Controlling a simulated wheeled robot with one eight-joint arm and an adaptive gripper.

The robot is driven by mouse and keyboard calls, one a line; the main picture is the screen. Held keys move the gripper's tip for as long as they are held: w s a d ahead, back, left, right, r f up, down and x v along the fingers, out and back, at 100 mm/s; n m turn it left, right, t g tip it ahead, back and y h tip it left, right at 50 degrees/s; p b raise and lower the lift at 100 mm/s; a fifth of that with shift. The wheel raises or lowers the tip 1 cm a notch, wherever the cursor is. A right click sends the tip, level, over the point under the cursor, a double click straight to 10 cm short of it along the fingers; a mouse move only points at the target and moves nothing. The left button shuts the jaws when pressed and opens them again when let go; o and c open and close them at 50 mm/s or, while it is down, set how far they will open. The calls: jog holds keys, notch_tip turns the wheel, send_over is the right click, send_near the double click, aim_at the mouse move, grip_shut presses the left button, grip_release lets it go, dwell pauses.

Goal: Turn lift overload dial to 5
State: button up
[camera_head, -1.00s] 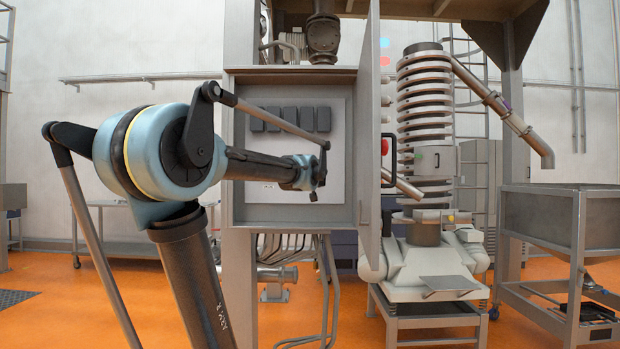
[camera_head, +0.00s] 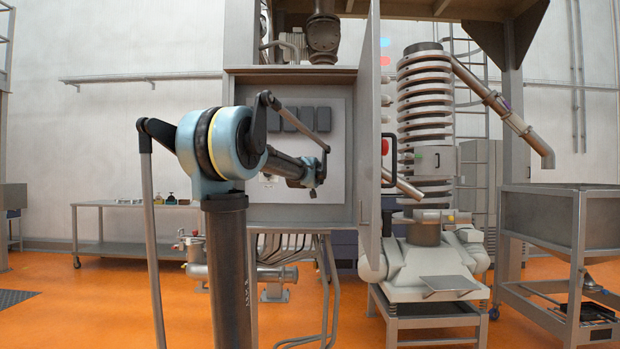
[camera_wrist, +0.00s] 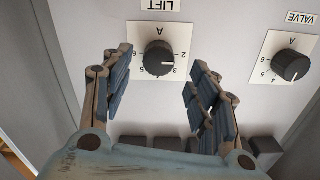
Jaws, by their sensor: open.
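The lift dial (camera_wrist: 158,57) is a black round knob on a white scale plate, upside down in the wrist view, under a label reading LIFT (camera_wrist: 160,5). Its white mark points right, close to the 3. The 5 is at the plate's lower left. My gripper (camera_wrist: 160,65) is open, with one finger on each side of the dial and visible gaps to the knob. How far the fingertips are from the panel is hard to tell. In the head view my gripper (camera_head: 313,180) is in front of the cabinet panel and hides the dial.
A second dial labelled VALVE (camera_wrist: 291,65) is to the right in the wrist view. Dark blocks (camera_head: 305,119) line the panel's upper part. The open cabinet (camera_head: 290,216) has side walls around the panel, and its door (camera_head: 367,150) stands out at the right.

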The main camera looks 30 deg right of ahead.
jog(key=shift+x, duration=2.45)
jog(key=c, duration=1.1)
